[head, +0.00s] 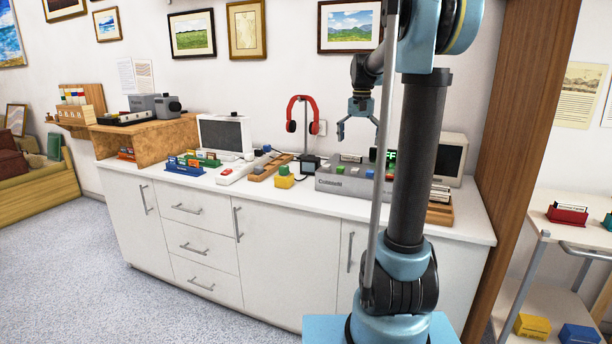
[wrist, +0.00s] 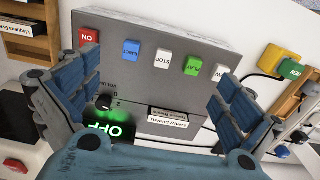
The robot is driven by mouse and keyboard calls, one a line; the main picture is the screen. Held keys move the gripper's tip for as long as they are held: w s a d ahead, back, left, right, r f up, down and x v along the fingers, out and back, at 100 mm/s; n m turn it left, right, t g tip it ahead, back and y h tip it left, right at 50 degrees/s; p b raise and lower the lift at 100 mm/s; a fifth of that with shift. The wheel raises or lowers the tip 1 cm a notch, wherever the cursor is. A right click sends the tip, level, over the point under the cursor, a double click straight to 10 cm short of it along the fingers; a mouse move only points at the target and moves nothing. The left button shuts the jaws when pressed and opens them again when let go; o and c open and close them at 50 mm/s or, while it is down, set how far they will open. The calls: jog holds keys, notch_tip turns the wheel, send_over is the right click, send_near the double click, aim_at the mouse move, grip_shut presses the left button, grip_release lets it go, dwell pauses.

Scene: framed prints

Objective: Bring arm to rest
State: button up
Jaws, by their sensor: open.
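My gripper (head: 358,122) hangs from my arm above the back of the white counter (head: 318,206) in the head view, fingers apart and nothing between them. In the wrist view my gripper (wrist: 157,75) shows two blue padded fingers spread wide. Below it is a grey device (wrist: 130,75) with a row of red, blue, white and green buttons and a lit green display reading OFF. In the head view the same grey device (head: 336,184) stands on the counter, partly hidden behind my arm column. The gripper is apart from it.
Red headphones (head: 302,115) hang on a stand left of my gripper. A yellow block with a green top (head: 284,178) stands before them. A dark-screened monitor (head: 452,155) is behind my column. A wooden post (head: 525,100) and white trolley (head: 565,230) are right. Floor is clear at left.

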jog(key=s+f+n+t, duration=0.1)
jog(key=s+f, duration=0.3)
jog(key=s, duration=0.7)
jog(key=s+f+n, duration=0.1)
jog(key=s+f, duration=0.2)
jog(key=s, duration=0.7)
jog(key=s+f+n+t, duration=0.1)
jog(key=s+f+n, duration=0.1)
jog(key=s+f, duration=1.2)
jog(key=shift+s+f, duration=0.35)
jog(key=shift+f, duration=0.25)
jog(key=shift+w+f, duration=0.2)
jog(key=shift+w, duration=0.25)
